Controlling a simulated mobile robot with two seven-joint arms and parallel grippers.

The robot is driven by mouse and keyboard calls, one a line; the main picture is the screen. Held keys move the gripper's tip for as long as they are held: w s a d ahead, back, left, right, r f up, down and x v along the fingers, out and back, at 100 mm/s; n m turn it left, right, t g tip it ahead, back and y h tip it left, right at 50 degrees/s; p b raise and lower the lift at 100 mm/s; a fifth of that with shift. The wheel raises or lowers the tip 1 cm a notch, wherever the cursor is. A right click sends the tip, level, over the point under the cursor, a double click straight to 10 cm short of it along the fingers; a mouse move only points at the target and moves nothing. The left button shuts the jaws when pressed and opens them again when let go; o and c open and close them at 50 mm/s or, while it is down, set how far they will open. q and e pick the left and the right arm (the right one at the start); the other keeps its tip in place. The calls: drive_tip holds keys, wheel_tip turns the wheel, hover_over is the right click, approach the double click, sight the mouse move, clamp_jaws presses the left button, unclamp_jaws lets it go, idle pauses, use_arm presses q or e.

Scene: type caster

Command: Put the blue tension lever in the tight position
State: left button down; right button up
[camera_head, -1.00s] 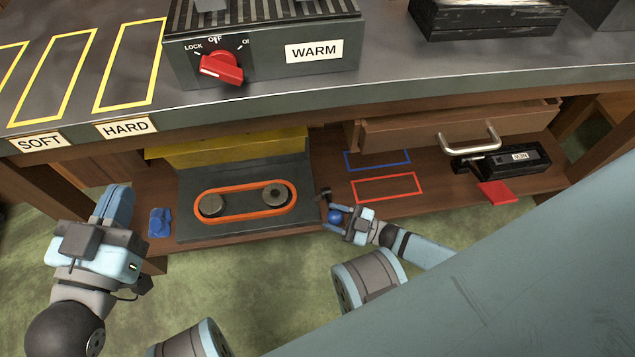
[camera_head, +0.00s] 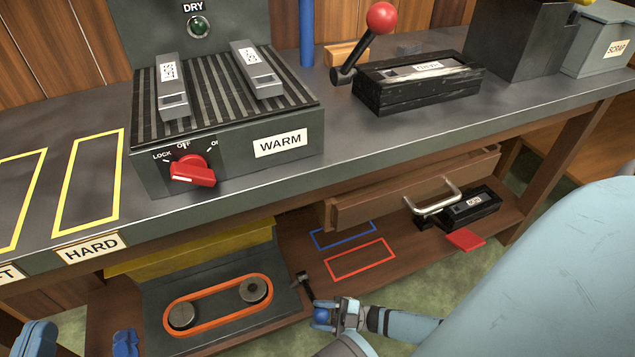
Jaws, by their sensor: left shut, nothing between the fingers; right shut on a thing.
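The blue tension lever is a short dark arm (camera_head: 304,286) with a blue ball knob (camera_head: 321,315), at the right end of the grey belt unit (camera_head: 215,270) on the lower shelf. Its knob end points toward the shelf's front edge. My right gripper (camera_head: 325,314) is shut on the blue knob. An orange belt (camera_head: 218,300) loops around two dark pulleys on the unit. My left gripper (camera_head: 38,335) is shut and empty at the lower left corner, mostly cut off by the frame edge.
A blue piece (camera_head: 125,343) lies left of the belt unit. A wooden drawer (camera_head: 370,198) with a metal handle, a black device (camera_head: 470,207) and a red pad (camera_head: 465,239) are to the right. The bench top with the WARM box (camera_head: 230,155) overhangs the shelf.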

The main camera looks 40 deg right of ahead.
use_arm(q)
drive_tip(key=shift+d, duration=0.1)
use_arm(e)
drive_tip(key=shift+f, duration=0.25)
drive_tip(key=o, duration=1)
drive_tip(key=shift+o, duration=1.3)
use_arm(q)
drive_tip(key=shift+w, duration=0.2)
use_arm(e)
drive_tip(key=shift+s+d, duration=0.1)
drive_tip(key=shift+d, duration=0.1)
use_arm(q)
drive_tip(key=shift+s+n+p, duration=0.15)
drive_tip(key=shift+n+p, duration=0.15)
drive_tip(key=shift+p, duration=0.05)
use_arm(e)
drive_tip(key=v, duration=1.3)
